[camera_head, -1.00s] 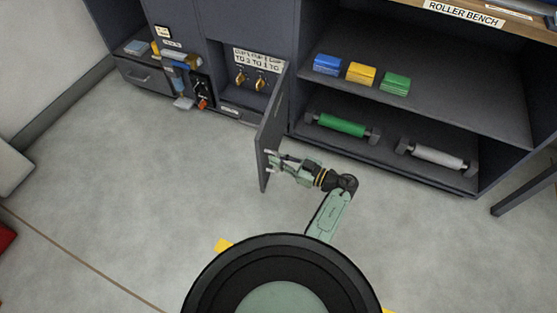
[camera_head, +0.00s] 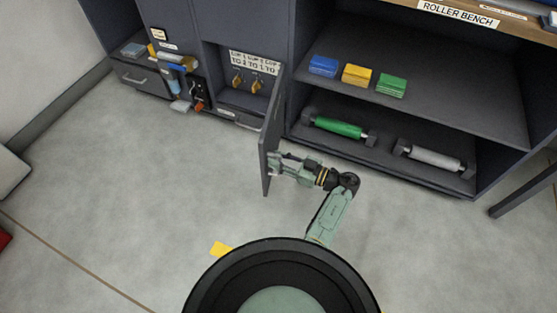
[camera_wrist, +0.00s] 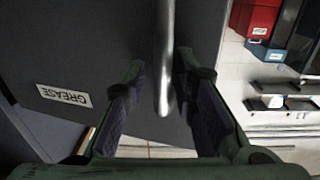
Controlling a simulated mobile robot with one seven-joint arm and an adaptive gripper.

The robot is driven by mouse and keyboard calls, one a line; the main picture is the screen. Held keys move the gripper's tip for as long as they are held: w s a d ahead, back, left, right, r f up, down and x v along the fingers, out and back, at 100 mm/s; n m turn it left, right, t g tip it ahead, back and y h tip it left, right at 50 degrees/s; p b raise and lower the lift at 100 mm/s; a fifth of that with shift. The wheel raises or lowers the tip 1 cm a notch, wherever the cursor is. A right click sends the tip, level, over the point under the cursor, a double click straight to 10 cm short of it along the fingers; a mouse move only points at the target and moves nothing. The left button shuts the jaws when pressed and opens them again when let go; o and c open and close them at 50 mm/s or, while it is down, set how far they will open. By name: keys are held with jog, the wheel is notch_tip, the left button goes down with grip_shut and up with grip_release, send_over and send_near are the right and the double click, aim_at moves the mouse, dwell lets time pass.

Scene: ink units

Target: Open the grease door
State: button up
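The grease door (camera_head: 271,140) is a dark grey panel standing swung out from the cabinet, well away from its opening. In the wrist view its face carries a GREASE label (camera_wrist: 64,95), seen upside down. Its handle (camera_wrist: 165,60) is a metal bar between my fingers. My gripper (camera_head: 277,165) is at the right face of the door near its outer edge. In the wrist view the fingers of my gripper (camera_wrist: 160,75) are apart, with a gap on both sides of the handle.
The opened compartment holds yellow-handled fittings (camera_head: 238,84) under a label. To the right are shelves with blue (camera_head: 323,66), yellow (camera_head: 357,75) and green (camera_head: 391,86) boxes, and green (camera_head: 339,128) and grey (camera_head: 435,158) rollers. The floor left of the door is clear.

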jog(key=shift+o, duration=0.2)
jog(key=shift+s+f, duration=0.15)
jog(key=v, duration=1.2)
